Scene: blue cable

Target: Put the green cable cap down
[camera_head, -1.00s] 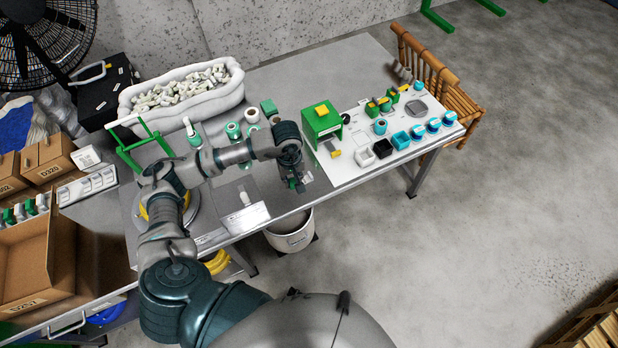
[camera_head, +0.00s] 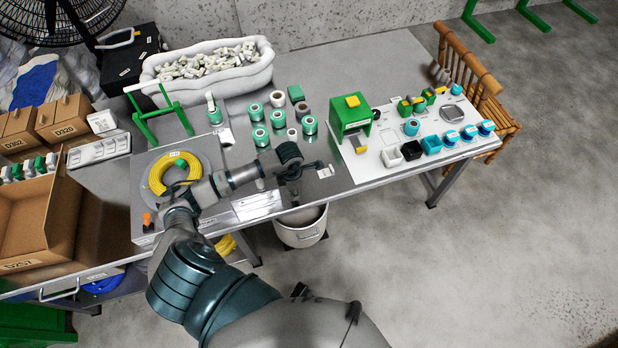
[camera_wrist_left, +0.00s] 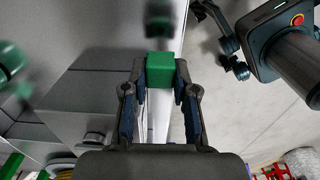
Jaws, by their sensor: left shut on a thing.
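My left gripper (camera_head: 318,168) is over the front edge of the table, left of the green press-like box. In the left wrist view my left gripper (camera_wrist_left: 160,78) is shut on the green cable cap (camera_wrist_left: 160,71), a small block between the two fingertips. The table edge runs below the cap in that view, and I cannot tell the gap. In the head view the cap is too small or hidden to make out. My right gripper is not clearly in view.
A yellow cable coil (camera_head: 158,178) with a green piece lies on a round plate at the table's left. Several green and white spools (camera_head: 276,117) stand behind my gripper. The green box (camera_head: 350,110) stands at right on a white board. A white bin (camera_head: 302,232) stands below the edge.

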